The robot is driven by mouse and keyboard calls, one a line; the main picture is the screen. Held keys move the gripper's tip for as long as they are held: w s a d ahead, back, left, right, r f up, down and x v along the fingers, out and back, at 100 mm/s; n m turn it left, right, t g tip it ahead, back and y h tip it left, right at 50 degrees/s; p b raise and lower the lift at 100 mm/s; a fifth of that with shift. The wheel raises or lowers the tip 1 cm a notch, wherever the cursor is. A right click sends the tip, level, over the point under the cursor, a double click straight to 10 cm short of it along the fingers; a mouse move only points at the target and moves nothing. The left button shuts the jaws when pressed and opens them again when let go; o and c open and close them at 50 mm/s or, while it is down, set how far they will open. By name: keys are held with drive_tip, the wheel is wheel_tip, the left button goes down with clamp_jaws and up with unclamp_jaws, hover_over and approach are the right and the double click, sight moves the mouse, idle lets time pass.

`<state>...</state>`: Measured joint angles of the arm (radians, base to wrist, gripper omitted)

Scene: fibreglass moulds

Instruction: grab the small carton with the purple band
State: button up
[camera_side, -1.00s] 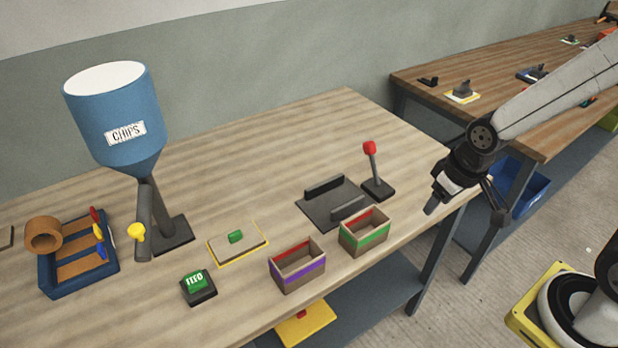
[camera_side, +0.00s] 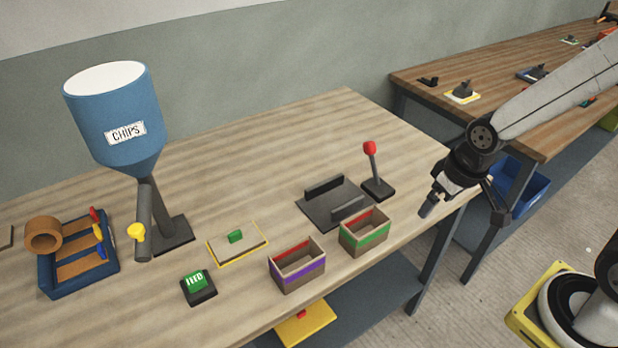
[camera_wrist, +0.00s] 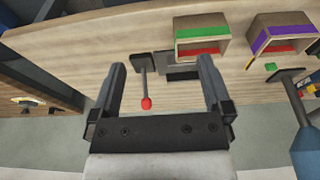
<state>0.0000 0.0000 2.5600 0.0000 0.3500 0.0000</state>
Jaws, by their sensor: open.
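The small carton with the purple band (camera_side: 298,275) stands upright and open-topped near the front edge of the table in the side view. In the wrist view the purple-banded carton (camera_wrist: 283,38) is at the upper right. My gripper (camera_side: 462,205) is open and empty over the table's right end, well to the right of the carton and apart from it. In the wrist view my gripper (camera_wrist: 160,82) shows two spread fingers with nothing between them but the view of the table and the red-knobbed lever beyond.
A green-banded carton (camera_side: 364,238) stands between my gripper and the purple one. Behind it are a dark fixture (camera_side: 318,209) and a red-knobbed lever (camera_side: 380,188). A green button (camera_side: 197,283), a yellow-edged plate (camera_side: 255,250) and a blue chips hopper (camera_side: 112,110) stand to the left.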

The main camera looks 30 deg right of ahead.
drive_tip(key=m+g+y, duration=0.3)
drive_tip(key=m+y, duration=0.2)
drive_tip(key=m, duration=1.3)
approach(297, 256)
drive_tip(key=s+a+r, duration=0.2)
drive_tip(key=s+a, duration=0.1)
drive_tip(key=shift+a+f+h, duration=0.15)
drive_tip(key=shift+a+f, duration=0.05)
drive_tip(key=shift+f, duration=0.35)
drive_tip(key=shift+a+f+h, duration=0.15)
drive_tip(key=shift+a+f, duration=0.05)
drive_tip(key=shift+f, duration=0.4)
drive_tip(key=shift+x, duration=2.55)
drive_tip(key=shift+w, duration=0.1)
